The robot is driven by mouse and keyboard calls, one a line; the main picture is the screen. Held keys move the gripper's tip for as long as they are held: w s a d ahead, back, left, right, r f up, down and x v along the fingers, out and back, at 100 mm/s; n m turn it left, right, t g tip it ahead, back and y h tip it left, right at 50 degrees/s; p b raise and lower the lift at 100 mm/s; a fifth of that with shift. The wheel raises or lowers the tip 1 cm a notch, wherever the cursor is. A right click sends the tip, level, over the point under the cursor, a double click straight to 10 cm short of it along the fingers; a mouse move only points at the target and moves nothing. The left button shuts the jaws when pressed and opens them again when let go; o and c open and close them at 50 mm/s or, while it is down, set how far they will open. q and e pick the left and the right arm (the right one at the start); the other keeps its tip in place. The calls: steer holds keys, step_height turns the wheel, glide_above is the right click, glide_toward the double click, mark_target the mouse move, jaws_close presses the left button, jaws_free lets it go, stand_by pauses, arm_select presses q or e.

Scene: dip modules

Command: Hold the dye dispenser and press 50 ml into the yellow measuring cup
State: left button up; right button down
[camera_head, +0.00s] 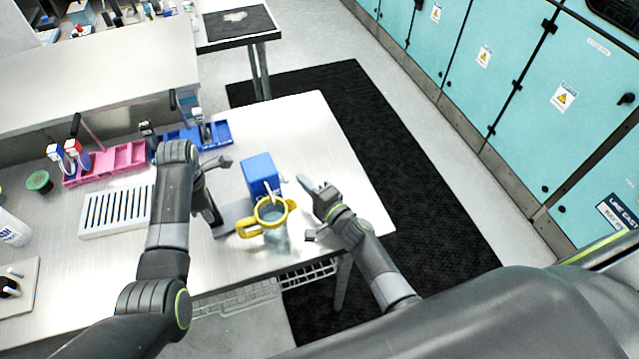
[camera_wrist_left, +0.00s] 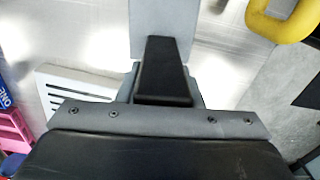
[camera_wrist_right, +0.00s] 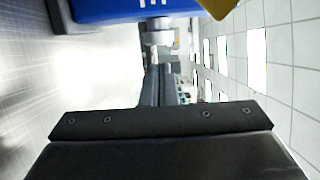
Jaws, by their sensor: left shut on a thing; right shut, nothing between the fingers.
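The dye dispenser (camera_head: 259,172) is a blue box with a grey base plate, standing near the table's right front part. The yellow measuring cup (camera_head: 270,208), clear with a yellow rim and side handle, is directly in front of it. My left gripper (camera_head: 214,218) is shut on the dispenser's grey plate, which also shows in the left wrist view (camera_wrist_left: 160,18). My right gripper (camera_head: 304,184) is shut and empty, close to the right side of the dispenser and cup. The right wrist view shows the blue body (camera_wrist_right: 120,8) and a pale spout-like part (camera_wrist_right: 158,32). The liquid level is unclear.
A white slotted rack (camera_head: 118,210) lies left of my left arm. A pink tray (camera_head: 118,160) and a blue tray (camera_head: 215,131) stand behind. A green-topped container (camera_head: 39,181) is at far left. The table's right back part is clear.

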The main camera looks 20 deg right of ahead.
mark_target(286, 183)
steer(key=shift+s+a, duration=0.15)
steer(key=shift+a, duration=0.5)
steer(key=shift+s+a, duration=0.15)
steer(key=shift+a, duration=1.15)
arm_select(q)
steer(key=shift+d, duration=0.15)
arm_select(e)
steer(key=d, duration=0.4)
steer(key=shift+d, duration=0.3)
arm_select(q)
steer(key=shift+a, duration=0.2)
arm_select(e)
steer(key=v, duration=0.9)
steer(key=shift+s+r, duration=0.1)
steer(key=shift+s, duration=0.15)
